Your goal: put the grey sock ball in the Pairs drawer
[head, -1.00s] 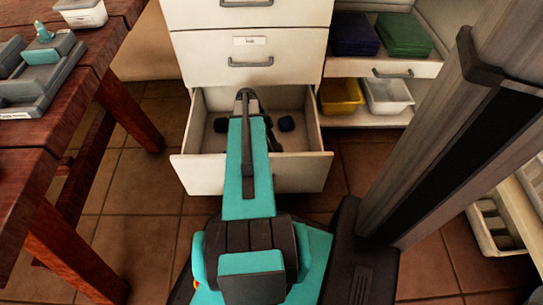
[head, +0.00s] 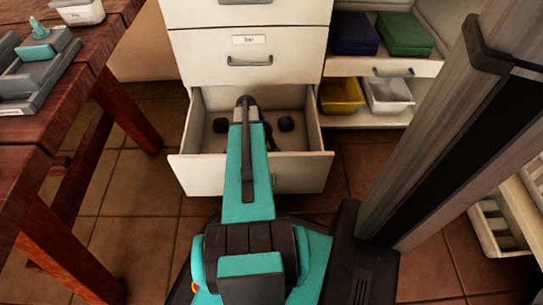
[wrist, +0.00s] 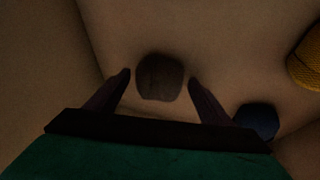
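The bottom drawer (head: 187,170) of the white cabinet is pulled open; its front label is mostly hidden by my arm, so I cannot read it. My gripper (wrist: 159,77) is inside the drawer, pointing down, with its fingers apart. A dark brownish-grey ball (wrist: 160,85), which looks like the grey sock ball, lies between the fingertips in the wrist view, with a narrow gap on each side. A dark blue ball (wrist: 257,121) lies to the right, and a yellow knitted ball (wrist: 307,60) shows at the right edge. In the head view my arm hides the fingertips.
Two dark balls (head: 220,125) (head: 286,124) show in the drawer, either side of my arm. A closed drawer (head: 250,57) is above. A wooden table (head: 75,95) stands left. Yellow (head: 341,95) and white bins (head: 388,95) sit on a shelf right.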

